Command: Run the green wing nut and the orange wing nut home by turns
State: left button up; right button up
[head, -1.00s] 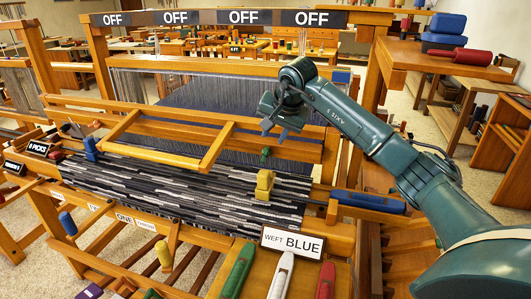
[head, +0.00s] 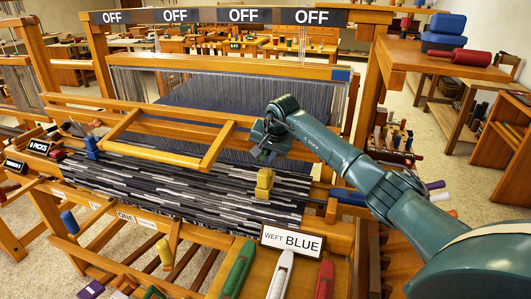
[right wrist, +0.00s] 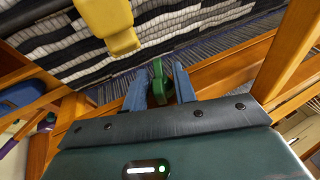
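The green wing nut (right wrist: 158,82) shows in the right wrist view, standing between the two blue fingers of my right gripper (right wrist: 160,88). A narrow gap seems to show on each side of it, so the fingers are around it and look open. In the head view my right gripper (head: 264,153) is low over the loom's front beam, behind the yellow block, and hides the green wing nut. I cannot make out an orange wing nut in either view. My left gripper is not in view.
A yellow block (head: 264,184) sits on the striped cloth (head: 190,185), close to my right gripper. A wooden frame (head: 215,146) rises just left of it. A "WEFT BLUE" sign (head: 292,241) stands in front.

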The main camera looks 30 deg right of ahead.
jog(key=c, duration=0.5)
jog(key=shift+d+f+b, duration=0.1)
jog(key=shift+b, duration=0.35)
jog(key=shift+c, duration=0.2)
jog(key=b, duration=0.1)
jog(key=t+y+b, duration=0.1)
jog(key=b, duration=0.1)
jog(key=shift+d+f+t+y, duration=0.1)
jog(key=shift+f+t+y, duration=0.15)
jog(key=shift+t+y, duration=0.05)
jog(key=t+y+b, duration=0.2)
jog(key=b, duration=0.3)
jog(key=shift+f, duration=0.1)
jog(key=shift+b, duration=0.85)
jog(key=shift+s+t+y+b, duration=0.1)
jog(key=shift+t+y+b, duration=0.4)
jog(key=shift+b, duration=0.3)
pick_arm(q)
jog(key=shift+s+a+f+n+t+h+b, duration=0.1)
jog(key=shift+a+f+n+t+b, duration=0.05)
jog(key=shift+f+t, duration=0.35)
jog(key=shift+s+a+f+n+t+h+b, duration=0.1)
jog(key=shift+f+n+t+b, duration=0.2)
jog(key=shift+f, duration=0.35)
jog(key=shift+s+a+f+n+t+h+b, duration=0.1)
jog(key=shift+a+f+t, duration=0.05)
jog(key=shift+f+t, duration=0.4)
pick_arm(e)
jog(key=shift+r+y, duration=0.3)
jog(key=shift+r, duration=0.05)
